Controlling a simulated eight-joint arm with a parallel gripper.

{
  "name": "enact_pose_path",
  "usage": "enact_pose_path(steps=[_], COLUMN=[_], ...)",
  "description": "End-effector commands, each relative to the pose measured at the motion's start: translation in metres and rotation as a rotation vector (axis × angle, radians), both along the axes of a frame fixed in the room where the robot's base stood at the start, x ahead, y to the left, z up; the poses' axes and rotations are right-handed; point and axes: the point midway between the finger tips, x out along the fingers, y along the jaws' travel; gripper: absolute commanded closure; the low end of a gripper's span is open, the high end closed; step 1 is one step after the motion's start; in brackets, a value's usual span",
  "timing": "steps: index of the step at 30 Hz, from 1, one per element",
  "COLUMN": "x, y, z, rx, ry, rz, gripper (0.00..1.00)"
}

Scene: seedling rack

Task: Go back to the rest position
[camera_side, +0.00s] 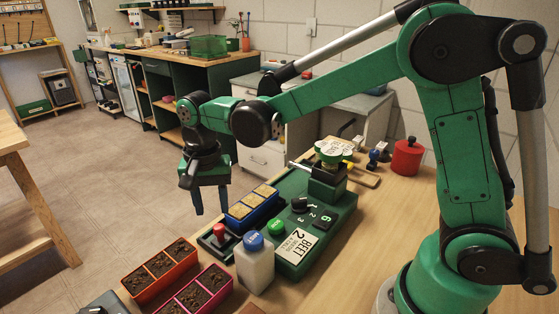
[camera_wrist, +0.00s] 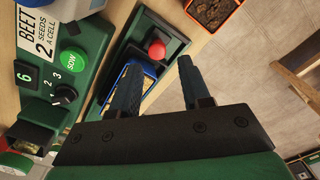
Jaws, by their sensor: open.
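My gripper (camera_side: 212,199) hangs from the green arm in the side view, fingers pointing down. It is beyond the blue tray (camera_side: 252,204), over the far table edge. In the wrist view my gripper (camera_wrist: 158,85) shows two dark fingers spread apart with nothing between them. The blue tray also shows in the wrist view (camera_wrist: 149,75), partly hidden behind the left finger.
A green seeder machine (camera_side: 318,226) with a "BEET" label stands on the table. A white bottle (camera_side: 254,268), a base with a red knob (camera_side: 221,237), an orange soil tray (camera_side: 161,270) and a pink one (camera_side: 206,292) stand nearby. A red pot (camera_side: 407,157) stands at the back right.

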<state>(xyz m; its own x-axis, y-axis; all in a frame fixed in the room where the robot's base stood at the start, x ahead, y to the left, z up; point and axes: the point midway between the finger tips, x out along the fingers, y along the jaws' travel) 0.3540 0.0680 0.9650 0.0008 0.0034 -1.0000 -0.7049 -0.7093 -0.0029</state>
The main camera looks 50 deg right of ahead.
Motion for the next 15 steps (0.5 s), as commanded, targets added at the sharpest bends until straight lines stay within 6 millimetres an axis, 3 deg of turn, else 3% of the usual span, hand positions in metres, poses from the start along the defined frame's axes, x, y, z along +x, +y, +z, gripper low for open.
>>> enact_pose_path(steps=[11,15], x=[-0.001,-0.009], y=[-0.001,-0.008], z=[0.004,0.016], rx=[0.0,0.007], ry=[-0.004,-0.055], rz=[0.005,0.068], gripper=[0.58,0.58])
